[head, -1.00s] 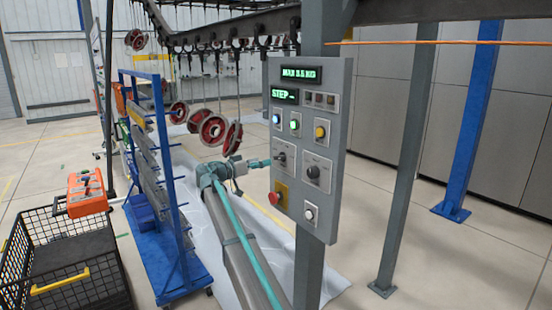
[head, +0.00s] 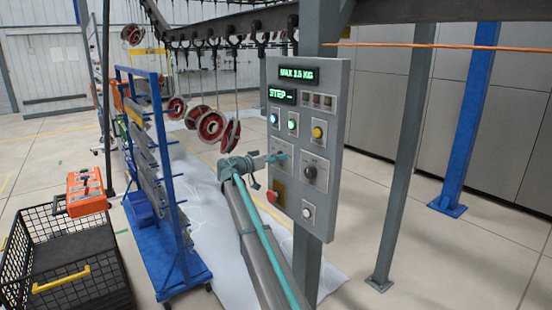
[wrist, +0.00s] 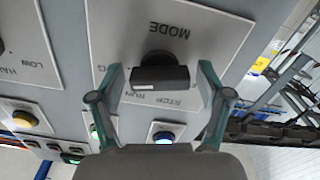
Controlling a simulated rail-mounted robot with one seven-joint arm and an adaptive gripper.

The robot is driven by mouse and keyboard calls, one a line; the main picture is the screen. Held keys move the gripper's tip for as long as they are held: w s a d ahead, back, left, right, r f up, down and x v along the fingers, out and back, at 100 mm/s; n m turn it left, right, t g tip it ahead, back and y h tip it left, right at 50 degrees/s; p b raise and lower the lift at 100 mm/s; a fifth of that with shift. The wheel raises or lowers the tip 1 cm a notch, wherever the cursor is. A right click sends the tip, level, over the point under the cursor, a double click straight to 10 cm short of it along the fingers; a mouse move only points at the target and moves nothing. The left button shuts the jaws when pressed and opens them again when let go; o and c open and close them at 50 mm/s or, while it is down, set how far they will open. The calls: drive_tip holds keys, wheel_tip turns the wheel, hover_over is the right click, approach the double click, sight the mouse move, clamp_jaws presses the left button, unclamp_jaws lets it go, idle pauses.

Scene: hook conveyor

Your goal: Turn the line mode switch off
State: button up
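The line mode switch (wrist: 160,76) is a black knob with a bar-shaped grip on a light plate. In the wrist view it appears upside down, with MODE, RUN and STOP lettering around it. My gripper (wrist: 160,70) is open, with one teal finger on each side of the knob. Gaps show between the fingers and the knob, so it does not look gripped. In the head view my gripper (head: 280,158) is at the left side of the grey control panel (head: 335,140) and hides the mode switch.
The panel also carries another black knob (head: 310,172), a red mushroom button (head: 272,197), a white button (head: 308,211) and blue, green and yellow buttons. Its display (head: 298,74) is lit. A blue rack (head: 165,240) and a black crate (head: 60,290) stand at left.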

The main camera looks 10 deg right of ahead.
drive_tip(key=c, duration=0.9)
drive_tip(key=shift+o, duration=0.2)
